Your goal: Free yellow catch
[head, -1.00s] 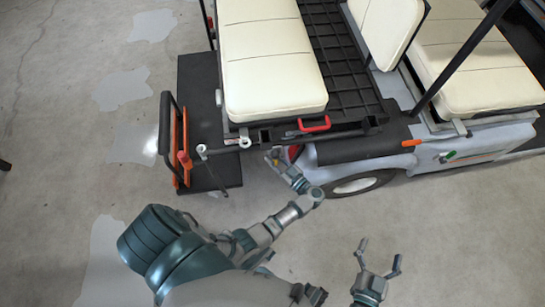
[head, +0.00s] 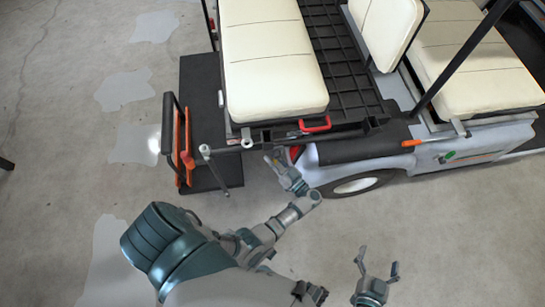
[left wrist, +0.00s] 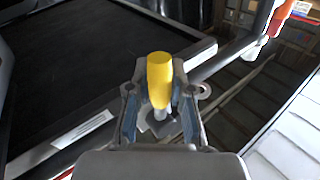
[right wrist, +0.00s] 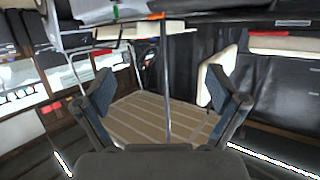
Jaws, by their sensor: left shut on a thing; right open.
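The yellow catch (left wrist: 160,80) shows in the left wrist view as an upright yellow grip on a short grey metal stem. My left gripper (head: 277,161) is shut on it, with one finger on each side of the stem and the yellow top standing up between them. In the head view this gripper is at the cart's lower edge, below the red handle, and I cannot make out the catch there. My right gripper (head: 378,268) is open and empty over the floor; its spread fingers also show in the right wrist view (right wrist: 160,98).
The cart has a cream seat (head: 272,75) and a red handle (head: 315,124) above my left gripper. A black platform (head: 196,95) with an orange and black upright frame (head: 179,145) is at its left end. A wheel (head: 357,185) is to the right. The floor around my right gripper is clear.

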